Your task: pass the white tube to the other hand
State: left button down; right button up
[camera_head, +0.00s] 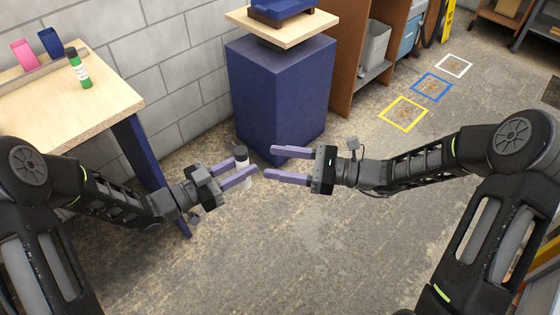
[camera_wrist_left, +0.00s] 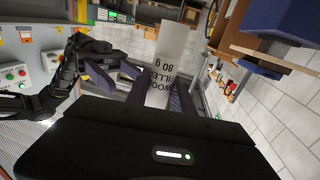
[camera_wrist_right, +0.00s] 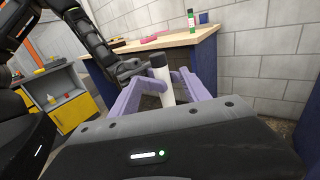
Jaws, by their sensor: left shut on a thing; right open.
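The white tube (camera_head: 242,160) has a dark cap and is upright in the air between my two grippers. My left gripper (camera_head: 238,172) is shut on it. In the left wrist view the tube (camera_wrist_left: 173,55) shows black print, partly readable as "80 g". My right gripper (camera_head: 268,163) is open, its purple fingers pointing at the tube from the right. In the right wrist view the tube (camera_wrist_right: 163,82) shows beyond and between the open fingers; whether they touch it I cannot tell.
A wooden table (camera_head: 110,98) at the left bears a green tube with a dark cap (camera_head: 78,70) and pink and blue items. A dark blue pedestal (camera_head: 280,95) stands just behind the grippers. Yellow, blue and white squares mark the floor at the right. The floor in front is clear.

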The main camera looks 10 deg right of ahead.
aim_at(241, 153)
jog(key=shift+a, duration=0.1)
jog(key=x, duration=1.1)
jog(key=shift+a, duration=0.35)
jog(key=shift+w, duration=0.15)
grip_shut()
pick_arm(q)
jog(key=c, duration=1)
grip_release()
jog(key=shift+a, duration=0.1)
jog(key=v, duration=1.1)
jog(key=shift+s+a, duration=0.2)
jog(key=shift+a, duration=0.15)
